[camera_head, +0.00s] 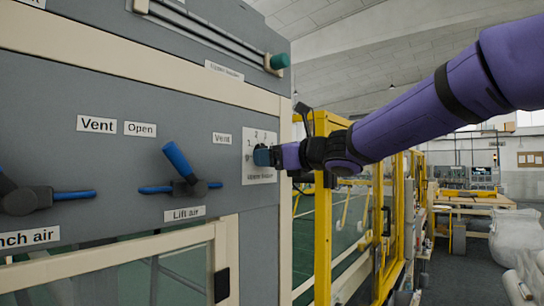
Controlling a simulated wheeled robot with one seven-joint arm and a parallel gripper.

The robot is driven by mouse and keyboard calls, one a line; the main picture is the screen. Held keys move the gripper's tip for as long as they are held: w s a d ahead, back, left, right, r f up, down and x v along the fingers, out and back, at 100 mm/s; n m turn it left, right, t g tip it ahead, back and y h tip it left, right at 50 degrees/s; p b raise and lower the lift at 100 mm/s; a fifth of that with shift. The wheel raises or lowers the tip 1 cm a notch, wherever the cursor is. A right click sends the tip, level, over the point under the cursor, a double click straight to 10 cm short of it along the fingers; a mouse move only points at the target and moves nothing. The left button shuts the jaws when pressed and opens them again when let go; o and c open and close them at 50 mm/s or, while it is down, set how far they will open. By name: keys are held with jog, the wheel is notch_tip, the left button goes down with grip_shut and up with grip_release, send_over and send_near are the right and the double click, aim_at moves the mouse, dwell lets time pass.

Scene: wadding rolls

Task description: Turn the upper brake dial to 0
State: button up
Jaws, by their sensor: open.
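The upper brake dial (261,157) is a blue-grey knob on a white numbered plate (260,175) at the right end of the grey panel. Some numbers show around the plate's upper edge, but most of the scale and the dial's pointer are hidden or too small to read. My gripper (274,156) reaches in from the right on my purple arm, with its fingertips at the dial. I cannot tell whether the fingers touch it. The jaws are open.
Blue-handled valves, labelled "Lift air" (185,214) and partly "nch air" (30,238), stick out left of the dial. A yellow frame (322,245) stands close on the right, below my arm.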

jog(key=c, duration=0.9)
jog(key=shift+n, duration=0.3)
jog(key=shift+w+d+n, duration=0.1)
jog(key=shift+n, duration=7.5)
